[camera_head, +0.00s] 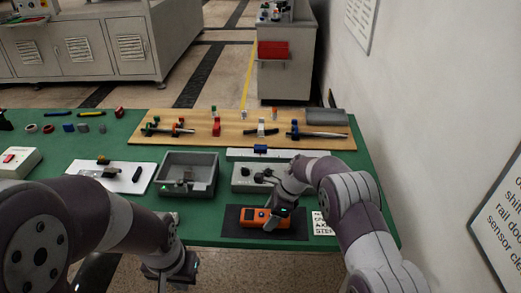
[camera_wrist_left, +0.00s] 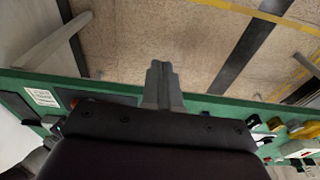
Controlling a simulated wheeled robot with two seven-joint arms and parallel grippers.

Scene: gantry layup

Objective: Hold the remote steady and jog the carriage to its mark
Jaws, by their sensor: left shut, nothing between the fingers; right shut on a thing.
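An orange remote (camera_head: 252,215) lies on a dark mat (camera_head: 230,228) at the table's front edge. My right gripper (camera_head: 274,221) comes down over its right part and is shut on it. A small blue block (camera_head: 260,149), which looks like the carriage, sits on a white rail (camera_head: 291,154) behind a grey box. Its mark is too small to make out. My left gripper (camera_head: 176,278) hangs in front of the table edge, left of the remote and apart from it. In the left wrist view its fingers (camera_wrist_left: 160,80) are together and empty.
A grey tray (camera_head: 214,189) and a white board (camera_head: 80,166) with small parts stand left of the remote. A wooden board (camera_head: 170,136) with several tools lies behind. A printed card (camera_head: 322,224) is right of the mat. A wall bounds the right side.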

